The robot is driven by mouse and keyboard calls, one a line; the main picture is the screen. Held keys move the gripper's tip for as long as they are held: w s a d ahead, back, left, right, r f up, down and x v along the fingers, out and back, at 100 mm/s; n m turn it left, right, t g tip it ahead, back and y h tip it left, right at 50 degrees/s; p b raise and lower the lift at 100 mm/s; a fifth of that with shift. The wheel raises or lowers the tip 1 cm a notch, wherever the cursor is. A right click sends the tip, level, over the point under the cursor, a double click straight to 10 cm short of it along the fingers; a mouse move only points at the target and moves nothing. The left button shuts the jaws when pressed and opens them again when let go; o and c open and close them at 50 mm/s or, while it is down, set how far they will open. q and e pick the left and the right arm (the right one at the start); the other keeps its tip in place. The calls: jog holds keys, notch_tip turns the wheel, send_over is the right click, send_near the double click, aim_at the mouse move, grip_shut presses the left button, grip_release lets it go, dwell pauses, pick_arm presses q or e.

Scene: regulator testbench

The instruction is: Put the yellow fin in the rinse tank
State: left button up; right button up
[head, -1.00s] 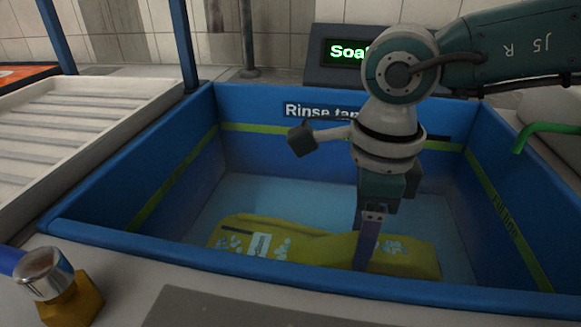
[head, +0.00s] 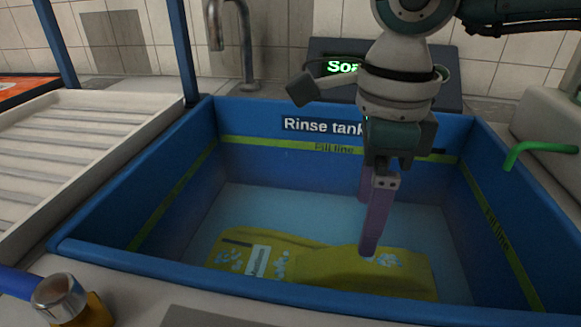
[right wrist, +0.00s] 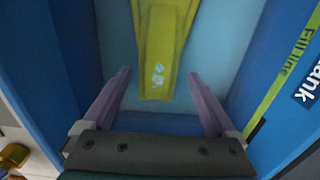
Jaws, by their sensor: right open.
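The yellow fin (head: 315,265) lies flat on the floor of the blue rinse tank (head: 165,205), near the tank's front wall. It has pale blue patterns and a light label. My right gripper (head: 368,225) is inside the tank above the fin's right part, with purple fingers pointing down. In the right wrist view the fin (right wrist: 163,50) lies beyond the fingertips, and the right gripper's fingers (right wrist: 157,78) are wide apart with nothing between them. The fin appears free of the fingers. My left gripper is not in view.
A ribbed white drainer (head: 85,135) stands left of the tank. A black display (head: 325,68) with green letters and a tap (head: 247,50) stand behind it. A green pipe (head: 540,149) is at the right. A metal-capped knob (head: 58,297) is at the front left.

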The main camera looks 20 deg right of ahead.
jog(key=shift+r, duration=2.35)
jog(key=shift+p, duration=0.3)
